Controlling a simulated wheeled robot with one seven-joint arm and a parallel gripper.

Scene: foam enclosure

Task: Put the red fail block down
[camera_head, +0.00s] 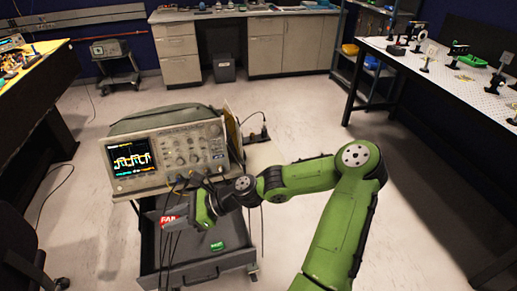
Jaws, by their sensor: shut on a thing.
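The red block (170,221), with white lettering partly covered, is at my gripper (187,215). My gripper is shut on it, over the left part of the open grey drawer (196,274). I cannot tell whether the block touches the drawer floor. A small green block (217,246) with lettering lies in the drawer, right of and nearer than the red one. The fingertips are partly hidden by the green gripper body and dark cables.
An oscilloscope (168,153) with a lit screen stands on the cart above the drawer. Dark cables hang from its front past the drawer's left side. A workbench (440,80) stands at right. Floor is clear around the cart.

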